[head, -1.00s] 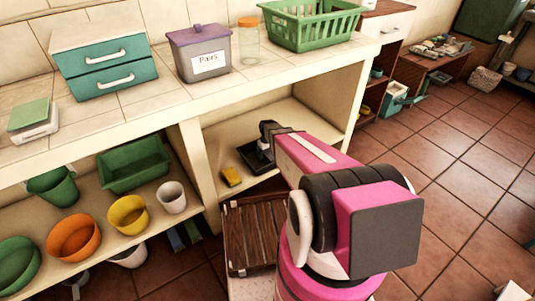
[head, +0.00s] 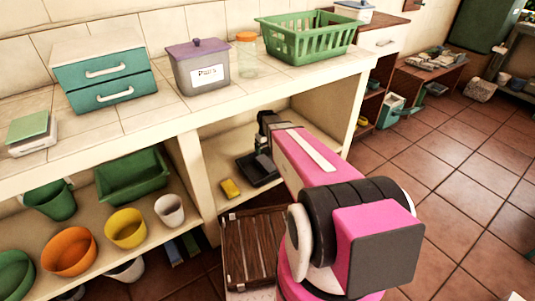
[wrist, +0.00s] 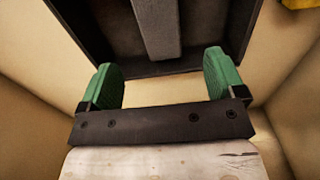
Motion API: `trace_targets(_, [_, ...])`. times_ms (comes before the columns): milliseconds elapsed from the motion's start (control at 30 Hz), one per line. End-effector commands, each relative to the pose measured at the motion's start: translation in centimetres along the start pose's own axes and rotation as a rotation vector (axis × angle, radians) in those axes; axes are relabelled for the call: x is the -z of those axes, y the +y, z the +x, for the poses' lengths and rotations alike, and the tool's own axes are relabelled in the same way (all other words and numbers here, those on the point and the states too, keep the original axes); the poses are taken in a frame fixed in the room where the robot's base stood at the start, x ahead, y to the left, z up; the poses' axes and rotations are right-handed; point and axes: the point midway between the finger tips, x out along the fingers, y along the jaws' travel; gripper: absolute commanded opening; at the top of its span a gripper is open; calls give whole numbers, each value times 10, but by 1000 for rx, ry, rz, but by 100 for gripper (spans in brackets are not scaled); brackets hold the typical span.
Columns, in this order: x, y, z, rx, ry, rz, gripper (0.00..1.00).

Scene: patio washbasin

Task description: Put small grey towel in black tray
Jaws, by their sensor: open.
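The black tray (head: 250,177) sits on the lower shelf of the counter. In the wrist view its rim (wrist: 170,68) lies just beyond my fingertips. A small grey strip, which looks like the grey towel (head: 266,163), lies in the tray. It also shows in the wrist view (wrist: 157,28), lengthwise on the tray floor, with its far end out of frame. My gripper (wrist: 163,80) has green fingertips spread wide apart, with nothing between them. In the head view my gripper (head: 262,146) is over the tray's back part and partly hidden by my arm.
A yellow sponge (head: 230,188) lies left of the tray. Upright panels (head: 193,180) bound the shelf bay, and the countertop (head: 160,110) is above. A slatted wooden rack (head: 250,250) stands in front. Bowls and pots, such as an orange bowl (head: 68,252), fill the left bay.

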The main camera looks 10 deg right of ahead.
Motion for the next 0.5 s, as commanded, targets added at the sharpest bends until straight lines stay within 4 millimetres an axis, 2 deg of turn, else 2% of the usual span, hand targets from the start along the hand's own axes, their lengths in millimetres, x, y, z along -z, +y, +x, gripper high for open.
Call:
trace_targets(167, [-59, -25, -38, -1, 3, 100, 89])
trace_targets(300, [-114, -48, -71, -1, 4, 217, 89])
trace_targets(400, [-144, -60, -89, -1, 5, 289, 89])
trace_targets(500, [-163, -68, -100, -1, 7, 338, 89])
